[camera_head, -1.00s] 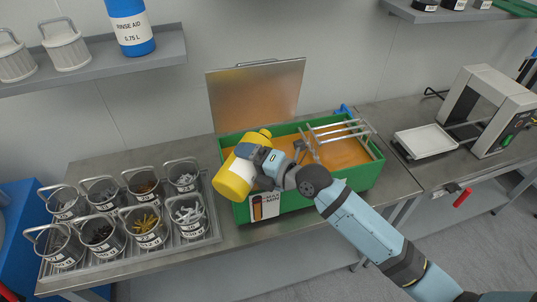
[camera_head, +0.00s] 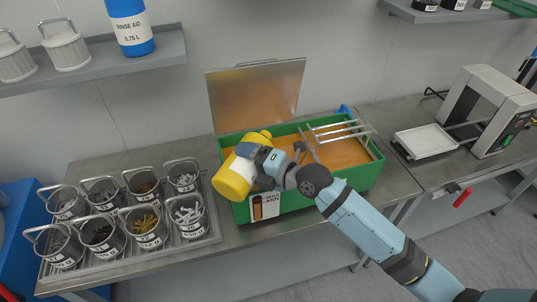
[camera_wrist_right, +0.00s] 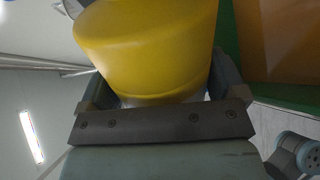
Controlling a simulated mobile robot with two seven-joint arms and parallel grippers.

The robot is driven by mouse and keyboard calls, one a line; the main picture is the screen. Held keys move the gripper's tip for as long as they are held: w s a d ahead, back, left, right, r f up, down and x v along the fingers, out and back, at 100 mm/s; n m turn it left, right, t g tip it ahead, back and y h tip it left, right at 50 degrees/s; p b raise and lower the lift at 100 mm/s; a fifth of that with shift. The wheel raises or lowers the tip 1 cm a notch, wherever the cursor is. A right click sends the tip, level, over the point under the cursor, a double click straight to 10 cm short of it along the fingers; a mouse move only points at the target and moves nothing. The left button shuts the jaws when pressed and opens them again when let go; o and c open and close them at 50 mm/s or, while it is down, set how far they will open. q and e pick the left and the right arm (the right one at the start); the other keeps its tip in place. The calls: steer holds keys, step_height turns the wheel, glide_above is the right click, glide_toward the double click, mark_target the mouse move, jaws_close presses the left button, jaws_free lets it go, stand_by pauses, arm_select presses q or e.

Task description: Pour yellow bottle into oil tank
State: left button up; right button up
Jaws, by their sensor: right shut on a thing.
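The yellow bottle (camera_head: 236,178) with a white label is tilted over the left part of the green oil tank (camera_head: 366,177), its cap end (camera_head: 262,134) pointing up the picture, over the tank. My right gripper (camera_head: 256,166) is shut around its labelled middle. In the right wrist view the yellow bottle (camera_wrist_right: 150,45) fills the space between the fingers of the right gripper (camera_wrist_right: 155,95). The tank's lid (camera_head: 256,95) stands open and brownish-orange liquid shows inside. The bottle's mouth is too small to tell whether anything flows. My left gripper is not in view.
A metal rack (camera_head: 340,133) sits over the tank's right part. Several labelled metal cups with small parts stand in a tray (camera_head: 130,255) at the left. A shelf (camera_head: 100,68) with a blue rinse aid bottle (camera_head: 131,27) hangs above. A grey machine (camera_head: 492,110) stands at the right.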

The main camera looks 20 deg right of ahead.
steer(key=shift+w+d+m+b, duration=0.15)
steer(key=shift+m+b, duration=0.15)
steer(key=shift+m, duration=0.6)
stand_by(3.0)
steer(key=shift+w+d+f+m+g+y+b, duration=0.1)
steer(key=shift+w+d+m+g+y+b, duration=0.1)
steer(key=shift+m+b, duration=0.25)
steer(key=shift+w+d+m+g+y+b, duration=0.1)
steer(key=shift+m+g+y+b, duration=0.15)
steer(key=shift+m, duration=0.3)
stand_by(1.6)
steer(key=shift+w+d+r+m+b, duration=0.15)
steer(key=shift+r+m, duration=0.2)
steer(key=shift+m, duration=0.05)
steer(key=shift+w+d+r+m+b, duration=0.1)
steer(key=shift+r+m+b, duration=0.05)
steer(key=shift+r+m, duration=0.25)
stand_by(0.7)
